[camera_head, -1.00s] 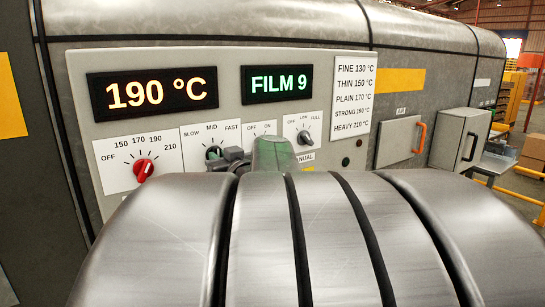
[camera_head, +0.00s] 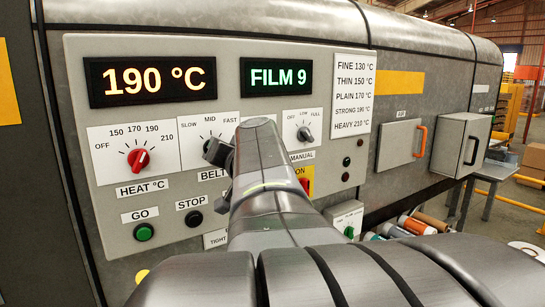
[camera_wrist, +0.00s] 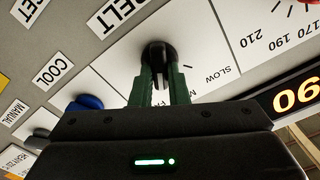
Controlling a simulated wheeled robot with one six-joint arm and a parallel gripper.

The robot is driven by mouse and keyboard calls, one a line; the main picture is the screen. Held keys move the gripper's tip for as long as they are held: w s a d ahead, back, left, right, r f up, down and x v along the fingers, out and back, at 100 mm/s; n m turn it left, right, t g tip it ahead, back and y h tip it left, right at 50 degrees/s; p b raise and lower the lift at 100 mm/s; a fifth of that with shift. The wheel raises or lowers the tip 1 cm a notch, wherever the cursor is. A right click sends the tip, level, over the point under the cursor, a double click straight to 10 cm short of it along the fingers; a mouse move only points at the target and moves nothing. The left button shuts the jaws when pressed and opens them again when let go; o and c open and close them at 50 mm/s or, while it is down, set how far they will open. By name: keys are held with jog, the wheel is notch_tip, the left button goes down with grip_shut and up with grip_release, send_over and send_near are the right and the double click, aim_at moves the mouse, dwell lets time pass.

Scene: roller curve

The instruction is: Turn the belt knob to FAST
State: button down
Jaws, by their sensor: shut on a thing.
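The belt knob (camera_wrist: 158,52) is black and round, on a white dial plate marked SLOW, MID and FAST. In the wrist view the two green fingers of my gripper (camera_wrist: 161,72) are shut on it, one on each side. In the head view my gripper (camera_head: 217,152) is at the BELT dial plate (camera_head: 192,151), reaching in from the right. My gripper and arm hide most of the knob there, so I cannot tell which mark it points to. The FAST mark (camera_head: 231,121) shows in the head view, up and right of the gripper.
The red heat knob (camera_head: 139,159) is left of the belt dial. The blue cool knob (camera_wrist: 88,102) is beside it in the wrist view. A green GO button (camera_head: 144,232) and a black STOP button (camera_head: 194,218) are below. Displays read 190 °C (camera_head: 152,81) and FILM 9 (camera_head: 276,77).

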jog(key=shift+m+b, duration=0.35)
jog(key=shift+m, duration=0.65)
jog(key=c, duration=1.4)
grip_release()
jog(key=shift+d+f, duration=0.1)
